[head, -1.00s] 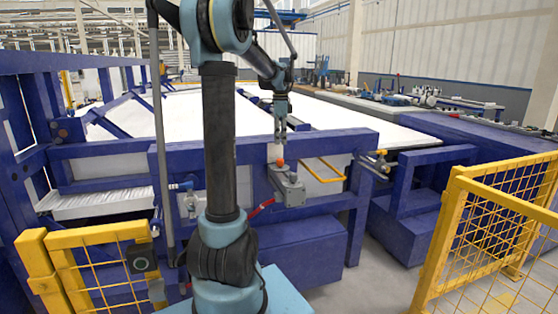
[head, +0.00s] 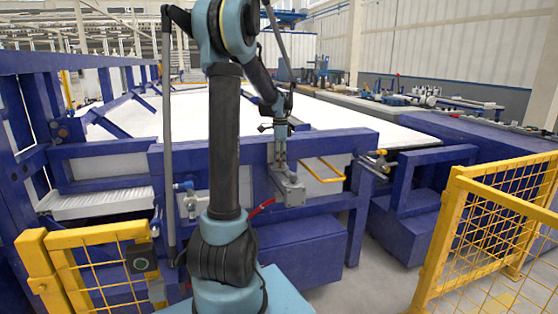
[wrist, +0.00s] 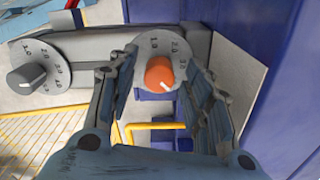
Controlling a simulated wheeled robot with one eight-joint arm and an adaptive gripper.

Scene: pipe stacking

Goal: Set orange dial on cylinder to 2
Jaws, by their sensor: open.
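The orange dial (wrist: 159,72) sits on a round grey plate with numbers on the grey cylinder (wrist: 189,40). A "2.0" mark is legible at the plate's upper right. A white line on the dial appears to point to the lower right. My gripper (wrist: 160,78) is open, with one finger on each side of the dial; I cannot tell whether either touches it. In the head view my gripper (head: 281,163) points down at the cylinder (head: 290,190) on the blue frame, and the dial is hidden behind it.
A grey dial (wrist: 27,77) with its own numbered plate lies left of the orange one. A yellow handle (head: 324,172) is right of my gripper, and a blue post (wrist: 262,22) rises at the wrist view's right. Yellow fences (head: 445,235) stand in front.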

